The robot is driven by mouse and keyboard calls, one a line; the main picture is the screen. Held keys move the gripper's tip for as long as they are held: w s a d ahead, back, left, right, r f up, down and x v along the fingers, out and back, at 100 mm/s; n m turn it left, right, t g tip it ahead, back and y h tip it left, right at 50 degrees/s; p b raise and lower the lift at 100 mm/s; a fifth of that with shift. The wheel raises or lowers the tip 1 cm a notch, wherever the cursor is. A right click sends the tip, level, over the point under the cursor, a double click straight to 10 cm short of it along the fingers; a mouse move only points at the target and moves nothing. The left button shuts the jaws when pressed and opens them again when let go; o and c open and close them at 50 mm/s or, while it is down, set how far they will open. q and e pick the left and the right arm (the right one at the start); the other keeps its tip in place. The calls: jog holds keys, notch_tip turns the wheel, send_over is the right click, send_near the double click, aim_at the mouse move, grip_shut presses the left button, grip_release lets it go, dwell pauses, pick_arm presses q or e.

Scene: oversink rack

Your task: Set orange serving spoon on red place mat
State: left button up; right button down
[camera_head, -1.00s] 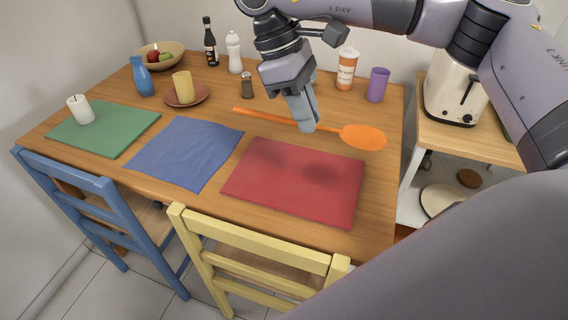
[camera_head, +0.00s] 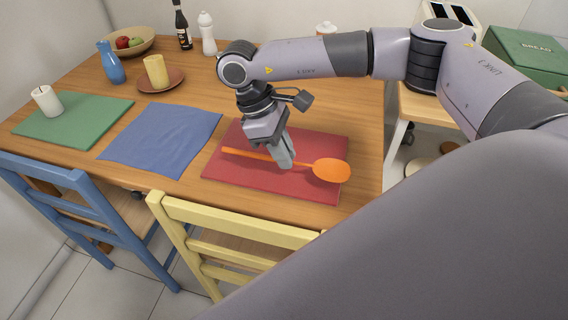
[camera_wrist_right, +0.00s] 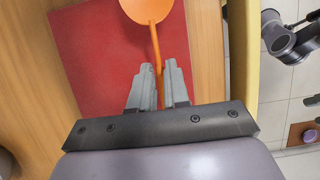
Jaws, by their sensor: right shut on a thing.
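The orange serving spoon (camera_head: 332,170) is over the red place mat (camera_head: 222,184) in the head view, its bowl to the right and its handle reaching left. My right gripper (camera_head: 286,164) is shut on the spoon's handle. In the right wrist view the spoon (camera_wrist_right: 147,10) runs down between the fingers of the right gripper (camera_wrist_right: 159,72), with the red mat (camera_wrist_right: 85,55) behind it. I cannot tell whether the spoon touches the mat or hangs just above it.
A blue napkin (camera_head: 160,138) lies left of the red mat, and a green mat (camera_head: 75,118) with a white cup (camera_head: 46,101) beyond it. A yellow chair (camera_head: 235,232) and a blue chair (camera_head: 75,195) stand at the table's near edge.

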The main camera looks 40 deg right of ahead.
notch_tip(320, 180, down, 4)
jog(key=shift+f, duration=0.1)
jog(key=c, duration=1.1)
grip_release()
